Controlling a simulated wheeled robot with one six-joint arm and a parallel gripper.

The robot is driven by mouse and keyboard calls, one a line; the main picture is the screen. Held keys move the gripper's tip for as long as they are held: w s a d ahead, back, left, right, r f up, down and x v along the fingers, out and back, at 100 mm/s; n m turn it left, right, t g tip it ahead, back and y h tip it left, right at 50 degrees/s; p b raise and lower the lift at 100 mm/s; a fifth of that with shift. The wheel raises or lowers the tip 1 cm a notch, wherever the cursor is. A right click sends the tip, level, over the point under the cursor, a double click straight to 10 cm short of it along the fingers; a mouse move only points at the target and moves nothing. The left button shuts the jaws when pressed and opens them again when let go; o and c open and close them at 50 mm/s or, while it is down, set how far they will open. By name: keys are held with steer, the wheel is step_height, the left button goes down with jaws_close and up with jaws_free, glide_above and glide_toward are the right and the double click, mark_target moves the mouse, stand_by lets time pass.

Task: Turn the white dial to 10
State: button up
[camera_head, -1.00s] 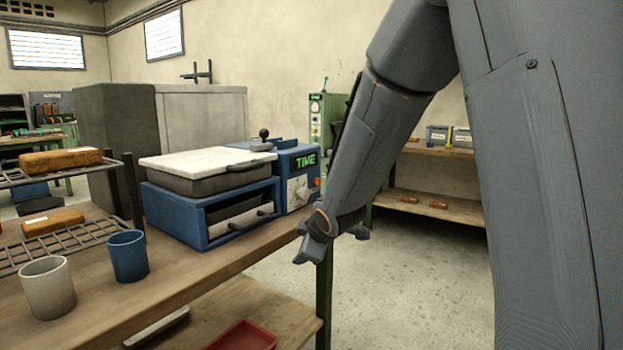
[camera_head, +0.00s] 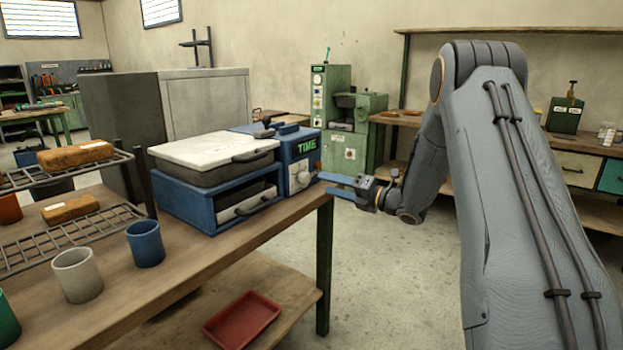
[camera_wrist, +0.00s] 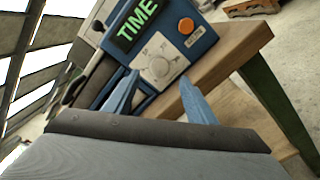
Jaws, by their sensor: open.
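The white dial (camera_wrist: 158,67) sits on a pale plate on the front of a blue box with a lit green TIME sign (camera_wrist: 137,22). An orange button (camera_wrist: 187,25) is beside the sign. In the head view the dial (camera_head: 303,178) is small, at the right of the blue machine, and its numbers are too small to read. My gripper (camera_head: 323,184) has two blue fingers, spread and empty, pointing at the dial panel from the right. In the wrist view the dial appears between and beyond the fingertips (camera_wrist: 160,77); I see no contact.
The machine stands on a wooden bench (camera_head: 185,268) near its right end. A blue cup (camera_head: 145,245), a grey cup (camera_head: 78,275) and a wire rack (camera_head: 70,240) are at left. A red tray (camera_head: 242,320) lies on the lower shelf. Floor right of the bench is clear.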

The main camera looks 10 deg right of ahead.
mark_target(308, 179)
steer(key=x, duration=0.7)
steer(key=shift+w+a, duration=0.2)
steer(key=shift+a, duration=0.05)
steer(key=shift+c, duration=0.2)
steer(key=c, duration=1)
